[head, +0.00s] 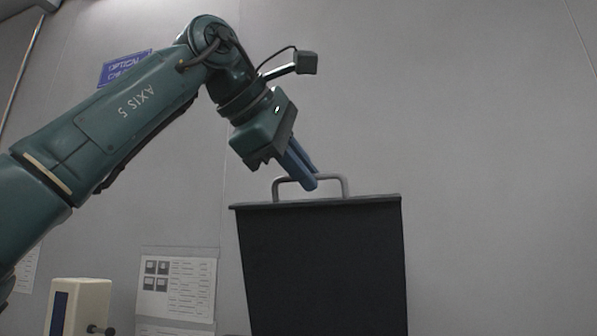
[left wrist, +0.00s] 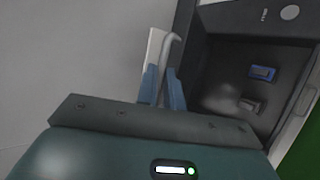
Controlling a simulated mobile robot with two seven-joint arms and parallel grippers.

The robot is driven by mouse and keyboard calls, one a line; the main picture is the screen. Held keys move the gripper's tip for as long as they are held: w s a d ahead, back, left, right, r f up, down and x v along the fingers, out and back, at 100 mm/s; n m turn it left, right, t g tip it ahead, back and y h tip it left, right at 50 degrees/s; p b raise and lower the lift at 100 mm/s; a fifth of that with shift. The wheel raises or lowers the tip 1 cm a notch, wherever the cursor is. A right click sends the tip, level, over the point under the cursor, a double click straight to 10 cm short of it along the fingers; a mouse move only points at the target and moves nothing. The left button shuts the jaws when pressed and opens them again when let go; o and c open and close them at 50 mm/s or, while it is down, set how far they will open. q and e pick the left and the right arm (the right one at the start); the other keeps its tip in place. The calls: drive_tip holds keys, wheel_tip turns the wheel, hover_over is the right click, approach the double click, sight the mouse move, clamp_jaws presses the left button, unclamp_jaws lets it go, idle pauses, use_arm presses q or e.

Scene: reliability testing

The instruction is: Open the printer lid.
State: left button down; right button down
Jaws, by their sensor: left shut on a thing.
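The printer lid (head: 322,265) is a dark panel standing raised, nearly upright, in the head view. A grey U-shaped handle (head: 346,188) sits on its top edge. My left gripper (head: 311,181) comes down from the upper left with its blue fingers shut on the handle's bar. In the left wrist view the fingers (left wrist: 162,89) are on either side of the grey handle (left wrist: 173,45). Beyond them is the dark inside of the printer (left wrist: 225,70), with a small blue part and a grey part. The printer's body is hidden in the head view. My right gripper is not in view.
A cream box with a dark blue panel (head: 85,305) stands at the lower left. Printed sheets (head: 178,285) and a blue sign (head: 122,68) are on the grey wall behind. The space right of the lid looks clear.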

use_arm(q)
drive_tip(key=shift+w+d+r, duration=0.2)
drive_tip(key=shift+w+r, duration=0.1)
drive_tip(key=shift+w, duration=0.4)
drive_tip(key=c, duration=1.5)
unclamp_jaws()
drive_tip(key=shift+c, duration=0.2)
drive_tip(key=shift+r, duration=0.1)
drive_tip(key=v, duration=1.3)
drive_tip(key=shift+s, duration=0.1)
